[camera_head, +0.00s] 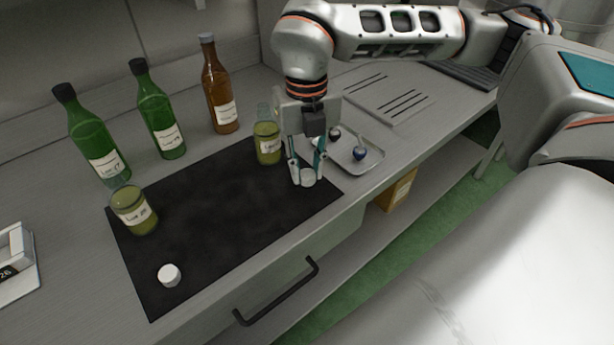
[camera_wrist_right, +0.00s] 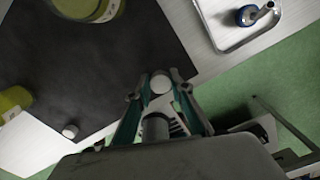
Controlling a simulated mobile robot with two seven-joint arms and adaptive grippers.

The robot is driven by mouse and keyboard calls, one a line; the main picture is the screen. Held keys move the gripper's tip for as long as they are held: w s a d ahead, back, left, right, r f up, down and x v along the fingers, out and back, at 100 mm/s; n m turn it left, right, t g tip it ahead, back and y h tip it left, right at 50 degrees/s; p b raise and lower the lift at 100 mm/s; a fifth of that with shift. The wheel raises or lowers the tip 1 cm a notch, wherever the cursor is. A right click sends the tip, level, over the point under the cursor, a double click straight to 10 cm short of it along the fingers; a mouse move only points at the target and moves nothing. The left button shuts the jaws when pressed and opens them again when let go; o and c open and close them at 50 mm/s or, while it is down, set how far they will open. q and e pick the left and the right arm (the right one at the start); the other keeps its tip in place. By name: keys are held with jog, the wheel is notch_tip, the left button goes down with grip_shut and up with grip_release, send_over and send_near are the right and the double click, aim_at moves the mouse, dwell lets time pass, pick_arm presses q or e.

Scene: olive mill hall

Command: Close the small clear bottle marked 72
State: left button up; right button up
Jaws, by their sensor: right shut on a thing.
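My right gripper (camera_head: 306,174) hangs over the right end of the dark mat (camera_head: 215,230), shut on a small white cap (camera_head: 308,179). In the wrist view the cap (camera_wrist_right: 160,83) shows between the fingertips. A small clear bottle (camera_head: 267,150) with yellow-green contents and an uncapped-looking neck stands upright just left of the gripper, apart from it. Another clear bottle (camera_head: 138,215) of the same kind stands at the mat's left end. I cannot read 72 on either label. A second white cap (camera_head: 169,275) lies on the mat's front part. My left gripper is not seen.
Two green bottles (camera_head: 95,138) (camera_head: 160,115) and a brown bottle (camera_head: 219,90) stand behind the mat. A metal tray (camera_head: 372,165) with small items is right of the gripper. A card stand (camera_head: 15,265) is at far left. The mat's middle is clear.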

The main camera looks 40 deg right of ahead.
aim_at(306, 172)
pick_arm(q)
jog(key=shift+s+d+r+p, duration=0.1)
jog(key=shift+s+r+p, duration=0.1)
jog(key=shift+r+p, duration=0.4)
pick_arm(e)
notch_tip(306, 172, up, 16)
